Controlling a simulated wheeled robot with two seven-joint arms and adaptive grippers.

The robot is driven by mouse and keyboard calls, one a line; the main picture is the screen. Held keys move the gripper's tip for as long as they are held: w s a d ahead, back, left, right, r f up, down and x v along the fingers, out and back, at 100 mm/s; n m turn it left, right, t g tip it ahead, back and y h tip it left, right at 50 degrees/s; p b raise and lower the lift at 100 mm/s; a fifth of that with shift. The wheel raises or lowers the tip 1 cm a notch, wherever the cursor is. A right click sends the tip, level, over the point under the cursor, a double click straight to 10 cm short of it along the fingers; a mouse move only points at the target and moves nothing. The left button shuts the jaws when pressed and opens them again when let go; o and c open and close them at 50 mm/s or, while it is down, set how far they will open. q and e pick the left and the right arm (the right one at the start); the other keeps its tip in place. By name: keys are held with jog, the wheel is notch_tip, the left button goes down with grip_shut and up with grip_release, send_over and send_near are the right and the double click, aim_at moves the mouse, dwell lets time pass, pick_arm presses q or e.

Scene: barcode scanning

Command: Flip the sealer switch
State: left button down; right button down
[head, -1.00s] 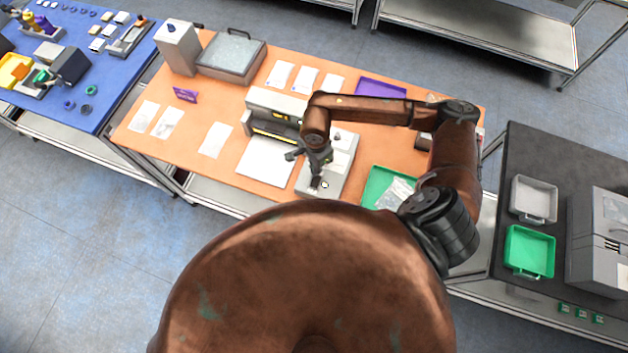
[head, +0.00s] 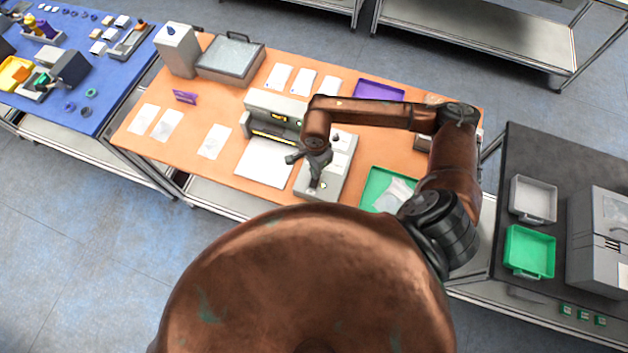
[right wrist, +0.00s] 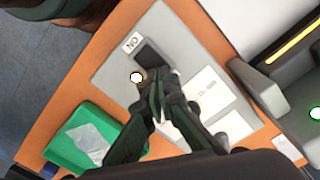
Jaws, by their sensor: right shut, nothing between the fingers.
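The sealer's grey control panel (head: 341,160) lies on the orange table, beside the grey sealer body (head: 277,106) with its yellow strip. In the right wrist view the panel (right wrist: 112,72) carries an "ON" label (right wrist: 132,42) and a dark rectangular switch (right wrist: 148,52) next to it. My right gripper (head: 315,186) points down over the panel's near end. Its closed, empty fingertips (right wrist: 160,76) show at the switch's lower edge; I cannot tell whether they touch it. They hide part of the switch, so its position is unclear. My left gripper is not in view.
A green tray (head: 373,184) with a clear bag stands right of the panel. A white sheet (head: 262,163) lies to its left. A purple tray (head: 380,90) and a grey lidded box (head: 231,55) are farther back. White papers lie on the table's left part.

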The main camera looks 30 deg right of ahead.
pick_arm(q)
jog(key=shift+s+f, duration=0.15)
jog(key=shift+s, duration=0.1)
pick_arm(e)
jog(key=shift+f, duration=0.1)
dwell(0.3)
